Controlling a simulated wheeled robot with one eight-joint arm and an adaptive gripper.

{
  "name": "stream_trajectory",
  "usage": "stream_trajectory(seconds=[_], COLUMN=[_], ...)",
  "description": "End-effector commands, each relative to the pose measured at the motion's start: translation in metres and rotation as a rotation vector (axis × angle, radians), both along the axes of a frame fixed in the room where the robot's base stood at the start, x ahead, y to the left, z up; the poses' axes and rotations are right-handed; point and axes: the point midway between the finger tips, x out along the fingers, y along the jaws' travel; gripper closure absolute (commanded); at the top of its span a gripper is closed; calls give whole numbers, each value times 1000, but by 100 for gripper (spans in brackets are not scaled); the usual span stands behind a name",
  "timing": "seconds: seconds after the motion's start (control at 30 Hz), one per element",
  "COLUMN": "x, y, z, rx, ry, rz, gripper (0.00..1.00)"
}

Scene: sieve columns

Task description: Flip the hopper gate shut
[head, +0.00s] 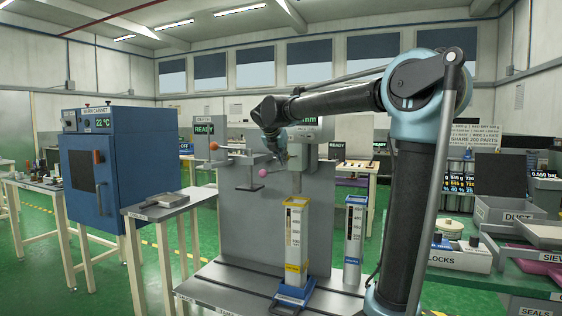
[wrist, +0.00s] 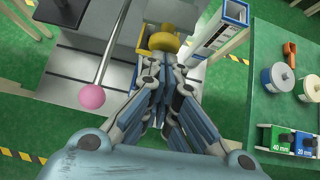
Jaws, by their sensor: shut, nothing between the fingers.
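My gripper (head: 281,154) is shut and empty in front of the tall grey panel (head: 235,205), above the yellow-marked column (head: 296,240). In the wrist view its fingers (wrist: 163,62) come together beside a rounded yellow piece (wrist: 174,40); I cannot tell whether they touch it. A pink ball (head: 262,173) on a thin rod is just left of the gripper. In the wrist view, the pink ball (wrist: 90,97) is left of the fingers and apart from them. No part is clearly recognisable as the hopper gate, and the area around the fingertips is partly hidden.
A blue-marked column (head: 355,238) stands to the right of the yellow-marked one. An orange ball (head: 213,146) is at the panel's upper left. A blue cabinet (head: 103,165) stands at left. A green bench (wrist: 280,100) with weights lies to the right.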

Motion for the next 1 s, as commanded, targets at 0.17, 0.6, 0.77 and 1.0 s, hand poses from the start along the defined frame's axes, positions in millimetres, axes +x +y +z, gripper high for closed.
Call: stream_trajectory(seconds=[0.17, 0.6, 0.77, 1.0], x=[0, 32, 52, 54], y=[0, -11, -19, -19], z=[0, 0, 0, 0], rx=[0, 1, 1, -1], ry=[0, 0, 0, -2], rz=[0, -3, -2, 0], gripper=[100, 100, 100, 100])
